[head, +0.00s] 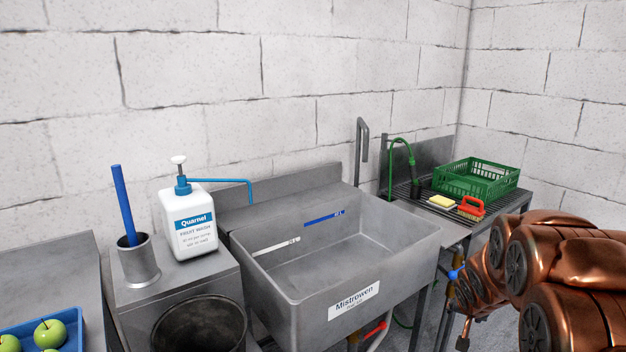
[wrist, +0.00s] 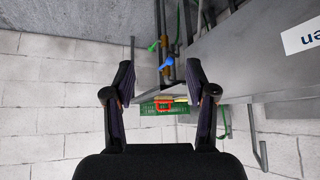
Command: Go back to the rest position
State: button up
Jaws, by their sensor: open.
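My gripper (wrist: 160,78) is open and empty in the wrist view, its two dark fingers spread apart. That view is upside down: the floor shows at the top, the wall at the bottom. Between and beyond the fingers are a blue valve handle (wrist: 169,62), the green crate (wrist: 149,110) and the orange brush (wrist: 166,104), all apart from the fingers. In the head view my copper-coloured arm is folded at the lower right, in front of the drainboard's right end. My gripper's fingers cannot be made out there.
A steel sink (head: 285,283) stands in the middle. A drainboard (head: 503,206) holds a green crate (head: 484,192), a yellow sponge (head: 443,202) and an orange brush (head: 471,208). At left are a pump bottle (head: 192,238), a steel cup (head: 137,266) and a blue tray (head: 78,318) of green apples.

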jog(key=s+a+r+n+g+y+p, duration=0.1)
jog(key=s+a+r, duration=0.4)
jog(key=s, duration=0.8)
jog(key=s+a+r+n+g+y+p, duration=0.1)
jog(key=s+a+r+g+p, duration=0.3)
jog(key=s, duration=1)
jog(key=s+a+r+n+g+y+p, duration=0.1)
jog(key=s+a+r+n+g+p, duration=0.2)
jog(key=s, duration=1)
jog(key=a+r+p, duration=0.2)
jog(key=a+r, duration=0.3)
jog(key=a, duration=0.2)
jog(key=shift+s+n+p, duration=0.3)
jog(key=shift+s+p, duration=0.05)
jog(key=shift+r, duration=0.1)
